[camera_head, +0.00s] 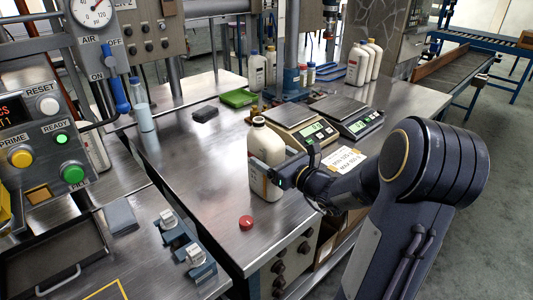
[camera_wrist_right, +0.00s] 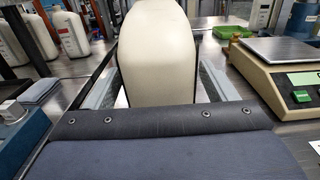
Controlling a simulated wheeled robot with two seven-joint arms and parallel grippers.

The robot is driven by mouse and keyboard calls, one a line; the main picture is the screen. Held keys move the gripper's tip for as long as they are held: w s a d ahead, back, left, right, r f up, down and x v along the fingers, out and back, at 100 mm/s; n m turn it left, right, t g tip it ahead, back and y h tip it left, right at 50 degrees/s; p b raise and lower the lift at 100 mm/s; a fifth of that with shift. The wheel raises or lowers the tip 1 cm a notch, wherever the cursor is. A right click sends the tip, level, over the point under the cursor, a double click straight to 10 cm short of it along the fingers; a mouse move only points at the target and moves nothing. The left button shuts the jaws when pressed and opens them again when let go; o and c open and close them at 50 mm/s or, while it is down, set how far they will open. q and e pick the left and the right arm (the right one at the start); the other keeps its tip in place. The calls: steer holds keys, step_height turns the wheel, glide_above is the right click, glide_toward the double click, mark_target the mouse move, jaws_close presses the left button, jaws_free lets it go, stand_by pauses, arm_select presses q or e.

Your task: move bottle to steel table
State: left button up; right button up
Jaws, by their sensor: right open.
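My right gripper (camera_head: 277,172) reaches in from the right at the bottle's mid height. Its open fingers lie on either side of the bottle in the wrist view. I cannot tell whether they touch it. My left gripper is not in view.
A red cap (camera_head: 246,222) lies in front of the bottle. Two scales (camera_head: 295,127) stand behind and right of it. A green tray (camera_head: 239,97) and other bottles (camera_head: 356,64) are farther back. A filling panel (camera_head: 40,130) stands at left. The table left of the bottle is mostly clear.

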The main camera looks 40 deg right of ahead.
steer(key=s, duration=1)
steer(key=s+a+n+g+y, duration=0.3)
steer(key=a+n+g+y, duration=0.15)
steer(key=a+n, duration=0.5)
steer(key=s+a+n+g+y, duration=0.3)
steer(key=a+n+g+y, duration=0.15)
steer(key=a+n, duration=0.45)
steer(key=s+a+f+n+g+h, duration=0.2)
steer(key=s+f+n+h, duration=0.4)
steer(key=n, duration=0.9)
steer(key=shift+s+g+h, duration=0.4)
steer(key=shift+s+g, duration=0.2)
steer(key=shift+s, duration=0.85)
